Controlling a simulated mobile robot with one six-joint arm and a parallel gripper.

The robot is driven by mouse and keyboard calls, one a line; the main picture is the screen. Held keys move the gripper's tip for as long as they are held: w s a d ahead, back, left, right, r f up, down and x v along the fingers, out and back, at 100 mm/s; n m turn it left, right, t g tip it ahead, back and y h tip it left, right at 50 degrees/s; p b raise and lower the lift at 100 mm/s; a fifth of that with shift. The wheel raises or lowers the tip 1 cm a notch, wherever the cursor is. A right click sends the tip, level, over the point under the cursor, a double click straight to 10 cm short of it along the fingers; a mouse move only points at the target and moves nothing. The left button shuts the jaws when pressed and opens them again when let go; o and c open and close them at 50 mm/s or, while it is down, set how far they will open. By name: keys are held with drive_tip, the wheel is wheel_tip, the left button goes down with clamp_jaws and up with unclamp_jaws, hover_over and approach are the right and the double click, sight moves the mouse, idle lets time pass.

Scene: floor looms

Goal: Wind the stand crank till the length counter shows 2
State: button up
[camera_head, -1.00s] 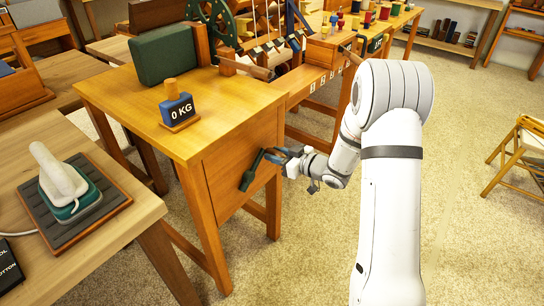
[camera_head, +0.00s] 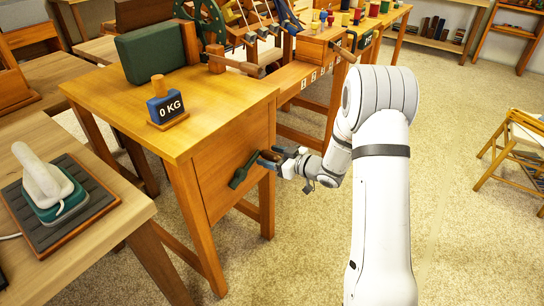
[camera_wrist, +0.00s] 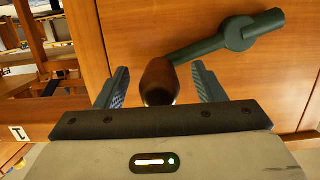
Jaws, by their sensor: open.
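The stand crank has a dark green arm (camera_head: 242,174) on the wooden side panel of the stand, with a brown wooden knob (camera_head: 264,164) at its end. In the wrist view the knob (camera_wrist: 158,80) points at the camera, and the green arm (camera_wrist: 205,46) runs from it up and right to a round hub (camera_wrist: 238,33). My gripper (camera_head: 273,159) is at the knob. In the wrist view its blue-grey fingers (camera_wrist: 160,72) are open on both sides of the knob, with a visible gap on each side. I cannot make out the length counter's reading.
A loom table with spools (camera_head: 345,18) adjoins at the back. A white iron-like tool (camera_head: 45,180) sits at left.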

drive_tip(key=p+v, duration=0.1)
drive_tip(key=v, duration=0.6)
drive_tip(key=shift+p, duration=0.35)
drive_tip(key=p+v, duration=0.2)
drive_tip(key=v, duration=0.6)
drive_tip(key=d+r+m+h+p, duration=0.3)
drive_tip(key=r+h+p, duration=0.25)
drive_tip(key=r, duration=0.45)
drive_tip(key=d+r+m+h+p, duration=0.2)
drive_tip(key=d+r+h+p, duration=0.25)
drive_tip(key=r+h, duration=0.4)
drive_tip(key=s+a+r+m+g+p, duration=0.1)
drive_tip(key=s+a+r+g+p, duration=0.1)
drive_tip(key=s+r, duration=0.3)
drive_tip(key=s+a+r+m+g+y+p, duration=0.1)
drive_tip(key=s+a+r+m+g+p, duration=0.1)
drive_tip(key=s, duration=1)
drive_tip(key=s+a+r+m+g+p, duration=0.2)
drive_tip(key=s+r+p, duration=0.3)
drive_tip(key=s+r, duration=0.3)
drive_tip(key=shift+s+a+g+y, duration=0.3)
drive_tip(key=shift+a+g, duration=0.3)
drive_tip(key=shift+a, duration=0.2)
